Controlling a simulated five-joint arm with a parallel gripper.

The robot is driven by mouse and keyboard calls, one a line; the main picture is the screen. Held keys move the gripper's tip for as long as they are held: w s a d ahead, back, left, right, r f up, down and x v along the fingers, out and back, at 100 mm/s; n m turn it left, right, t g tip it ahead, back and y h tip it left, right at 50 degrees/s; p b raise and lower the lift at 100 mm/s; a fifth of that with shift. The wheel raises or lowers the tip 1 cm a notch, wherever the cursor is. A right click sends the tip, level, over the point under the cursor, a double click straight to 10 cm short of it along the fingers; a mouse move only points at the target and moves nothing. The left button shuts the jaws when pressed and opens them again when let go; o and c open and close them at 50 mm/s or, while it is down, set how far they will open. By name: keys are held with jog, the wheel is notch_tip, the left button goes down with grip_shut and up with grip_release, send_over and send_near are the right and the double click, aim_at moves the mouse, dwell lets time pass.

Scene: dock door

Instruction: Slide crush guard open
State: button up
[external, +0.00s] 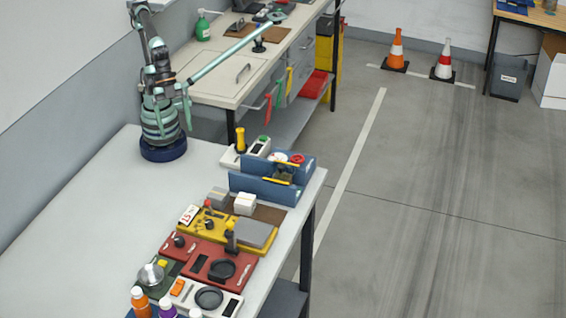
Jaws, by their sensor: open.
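No part is clearly marked as the crush guard. A yellow panel (212,230) on the near white bench carries small levers, a dial tag and a flat grey cover (257,233) at its right end; I cannot tell whether this cover is the guard or how far it slides. A blue open-topped housing (264,188) with yellow bars and a red knob (297,158) stands behind it. My gripper (168,100) appears folded close above my arm's base, open and apart from all the panels; its fingertips are small and hard to make out.
A red panel (196,256), white blocks (245,203), a white box with a yellow post (240,140) and bottles (139,298) line the bench's right side. The bench's left half (90,240) is clear. A cluttered workbench (215,78) stands behind.

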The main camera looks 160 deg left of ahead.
dwell(0.4)
jog(key=c, duration=0.3)
jog(key=shift+w+a+r, duration=0.1)
jog(key=shift+w+a, duration=0.05)
jog(key=shift+c, duration=1)
jog(key=n+g, duration=0.6)
jog(key=n, duration=1.2)
send_over(281, 166)
notch_tip(281, 166, down, 3)
notch_tip(281, 166, down, 12)
grip_shut()
